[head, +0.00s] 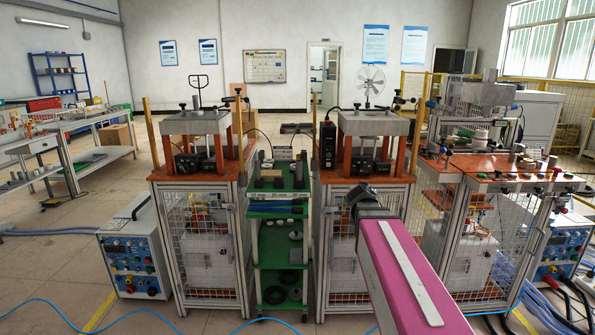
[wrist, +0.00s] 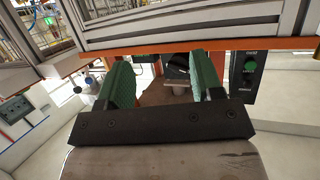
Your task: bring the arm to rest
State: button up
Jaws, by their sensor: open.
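My arm, a pink link with a pale strip (head: 405,270), reaches up from the bottom right of the head view to a dark joint (head: 363,203). This joint is in front of the middle heater bench. In the wrist view my gripper (wrist: 163,75) shows two green-padded fingers on a black crossbar. The fingers stand wide apart with nothing held between them. Beyond the gap are an orange-brown surface and a small dark object (wrist: 177,66) that I cannot identify. The fingers cannot be made out clearly in the head view.
The middle bench (head: 376,176) and left bench (head: 196,176) carry presses on orange tops. A green shelf cart (head: 281,225) stands between them. Another bench (head: 480,165) is at right. A black control box (wrist: 248,70) is close beside the right finger. A blue cable crosses the floor.

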jog(key=s+a+f+n+g+y, duration=0.2)
jog(key=s+f+g, duration=0.4)
jog(key=s+f, duration=0.6)
jog(key=s+a+f+n+g+y, duration=0.1)
jog(key=s+a+f+g+y, duration=0.1)
jog(key=s+a+f+g, duration=0.2)
jog(key=s+f+g, duration=0.3)
jog(key=s+f, duration=0.4)
jog(key=f, duration=0.3)
jog(key=shift+s+a+f+n, duration=0.25)
jog(key=shift+s+f+n, duration=0.05)
jog(key=shift+s+n, duration=0.1)
